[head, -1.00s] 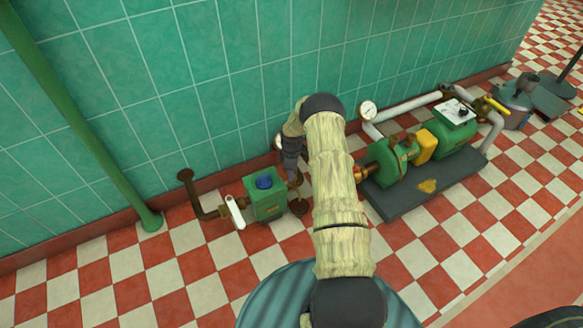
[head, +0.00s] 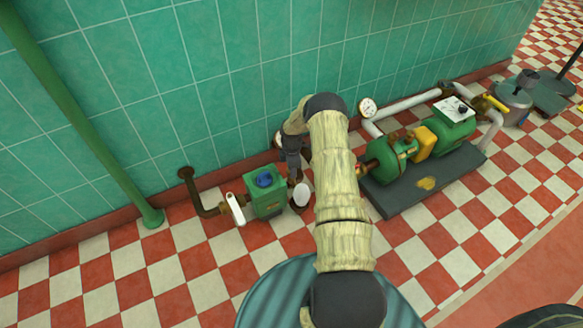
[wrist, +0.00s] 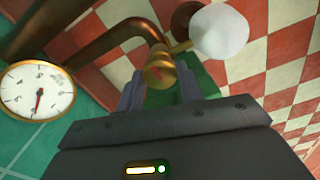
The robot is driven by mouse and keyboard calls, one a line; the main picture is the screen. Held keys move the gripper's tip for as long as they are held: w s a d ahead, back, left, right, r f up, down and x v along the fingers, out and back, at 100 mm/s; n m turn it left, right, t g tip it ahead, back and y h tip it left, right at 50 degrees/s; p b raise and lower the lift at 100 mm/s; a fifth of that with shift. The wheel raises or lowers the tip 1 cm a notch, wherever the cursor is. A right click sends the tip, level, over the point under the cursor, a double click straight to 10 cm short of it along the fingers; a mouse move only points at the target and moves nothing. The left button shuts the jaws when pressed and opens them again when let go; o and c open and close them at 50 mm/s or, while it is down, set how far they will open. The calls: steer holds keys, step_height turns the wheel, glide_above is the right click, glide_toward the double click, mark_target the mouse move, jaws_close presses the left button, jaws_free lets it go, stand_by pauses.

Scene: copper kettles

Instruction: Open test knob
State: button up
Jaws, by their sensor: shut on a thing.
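The test knob (wrist: 159,74) is a small brass knob with a red mark on its face, on brass and copper piping in the wrist view. My gripper (wrist: 160,92) has its two grey fingers on either side of the knob and is shut on it. In the head view my gripper (head: 292,172) points down beside the wall, and the knob is hard to make out there. A white rounded shape (wrist: 218,32) sits at the end of a short brass spout next to the knob. It also shows in the head view (head: 301,194).
A white-faced gauge (wrist: 38,90) is left of my gripper. A green pump (head: 393,160) on a dark base is on the right. The checkered floor in front is clear.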

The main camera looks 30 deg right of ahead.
steer(key=o, duration=1)
step_height(320, 180, up, 17)
steer(key=p, duration=0.6)
steer(key=shift+r+p, duration=0.2)
steer(key=shift+p, duration=0.15)
